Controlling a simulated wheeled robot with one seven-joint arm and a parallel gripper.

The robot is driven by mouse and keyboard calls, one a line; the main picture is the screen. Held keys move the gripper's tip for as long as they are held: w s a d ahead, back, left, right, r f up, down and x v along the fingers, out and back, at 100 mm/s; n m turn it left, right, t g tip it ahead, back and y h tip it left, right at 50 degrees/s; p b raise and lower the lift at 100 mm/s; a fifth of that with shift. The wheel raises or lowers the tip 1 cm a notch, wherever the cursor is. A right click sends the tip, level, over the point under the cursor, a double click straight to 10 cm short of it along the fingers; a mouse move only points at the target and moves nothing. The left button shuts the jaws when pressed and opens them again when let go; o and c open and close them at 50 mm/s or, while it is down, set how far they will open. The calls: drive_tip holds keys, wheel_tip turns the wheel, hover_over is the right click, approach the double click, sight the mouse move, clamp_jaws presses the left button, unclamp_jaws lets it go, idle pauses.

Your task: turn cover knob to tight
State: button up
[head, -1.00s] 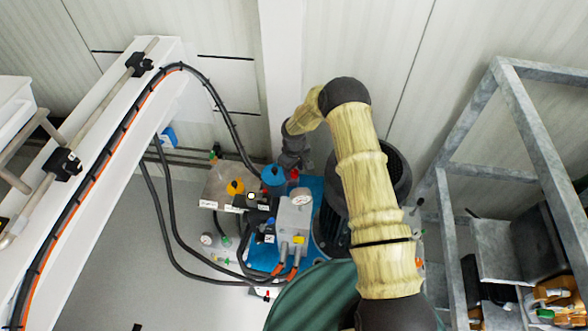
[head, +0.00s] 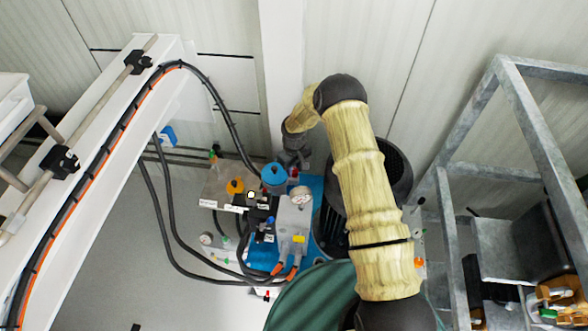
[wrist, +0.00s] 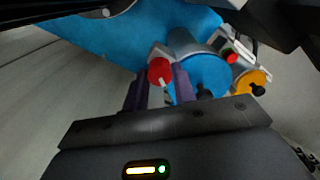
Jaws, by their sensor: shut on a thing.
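The cover knob appears to be the small red knob (wrist: 160,71) with a white mark on its face. It sits beside a blue round body (wrist: 206,73) in the wrist view. My gripper (wrist: 161,88) has its two purple fingers on either side of the red knob and is shut on it. In the head view my gripper (head: 294,158) reaches down at the back of the pump, just right of a blue cap (head: 274,175). There the red knob is mostly hidden. I cannot read the knob's turn angle for certain.
An orange knob (wrist: 252,84) and a smaller red one (wrist: 231,58) lie to the right. A pressure gauge (head: 300,195) stands in front of my gripper. Black hoses (head: 172,220) loop at left. A metal frame (head: 440,215) stands at right.

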sight(294, 170)
drive_tip(key=m+b, duration=0.1)
drive_tip(key=m, duration=0.4)
drive_tip(key=shift+b, duration=0.35)
drive_tip(key=m+b, duration=0.1)
drive_tip(key=m, duration=0.5)
drive_tip(key=shift+r, duration=0.1)
drive_tip(key=o, duration=1)
wheel_tip(294, 170, up, 17)
drive_tip(key=shift+r, duration=0.15)
